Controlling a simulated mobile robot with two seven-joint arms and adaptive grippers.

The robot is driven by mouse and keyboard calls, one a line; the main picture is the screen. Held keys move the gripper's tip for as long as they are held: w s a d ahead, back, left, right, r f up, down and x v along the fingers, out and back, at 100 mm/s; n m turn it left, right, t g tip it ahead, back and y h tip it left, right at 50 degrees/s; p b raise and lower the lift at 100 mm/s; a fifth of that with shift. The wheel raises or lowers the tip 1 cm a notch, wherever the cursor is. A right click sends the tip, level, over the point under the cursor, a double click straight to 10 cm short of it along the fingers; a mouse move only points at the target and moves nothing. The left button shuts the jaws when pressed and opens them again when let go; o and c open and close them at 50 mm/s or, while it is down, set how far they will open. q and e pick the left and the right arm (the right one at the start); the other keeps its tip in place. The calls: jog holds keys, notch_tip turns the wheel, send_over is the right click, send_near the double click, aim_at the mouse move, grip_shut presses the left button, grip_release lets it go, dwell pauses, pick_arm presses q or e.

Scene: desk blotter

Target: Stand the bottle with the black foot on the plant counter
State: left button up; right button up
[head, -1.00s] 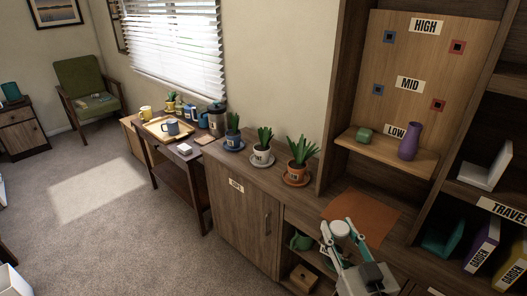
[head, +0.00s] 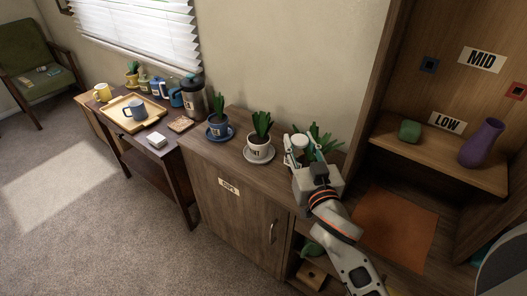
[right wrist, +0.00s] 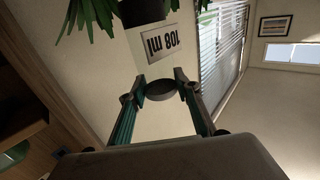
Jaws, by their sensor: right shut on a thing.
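My right gripper (head: 303,149) is over the right end of the plant counter (head: 206,151), shut on a pale bottle (head: 299,140). In the right wrist view the gripper (right wrist: 160,89) closes around the bottle's top end. That inverted view also shows the bottle's white body with an "ml" label (right wrist: 160,43) and its black foot (right wrist: 141,12). The bottle looks roughly upright. The head view hides its foot, so I cannot tell whether it touches the counter. My left gripper is not in view.
A blue-potted plant (head: 218,127) and a white-potted plant (head: 259,138) stand left of the gripper. The rightmost plant (head: 322,138) is close behind it, its pot hidden. An orange-brown mat (head: 395,229) lies right. A purple vase (head: 482,143) stands on the low shelf.

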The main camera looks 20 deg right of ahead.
jog(key=w+a+r+b, duration=0.2)
jog(key=w, duration=0.4)
jog(key=w+a+r+b, duration=0.2)
jog(key=w+a, duration=0.1)
jog(key=w, duration=0.2)
pick_arm(q)
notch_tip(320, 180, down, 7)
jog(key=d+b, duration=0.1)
jog(key=b, duration=0.3)
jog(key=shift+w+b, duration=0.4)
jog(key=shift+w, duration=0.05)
pick_arm(e)
notch_tip(320, 180, down, 20)
jog(key=shift+w+d+r, duration=0.2)
jog(key=shift+d, duration=0.05)
jog(key=shift+f, duration=0.3)
jog(key=o, duration=0.9)
jog(key=shift+r, duration=0.15)
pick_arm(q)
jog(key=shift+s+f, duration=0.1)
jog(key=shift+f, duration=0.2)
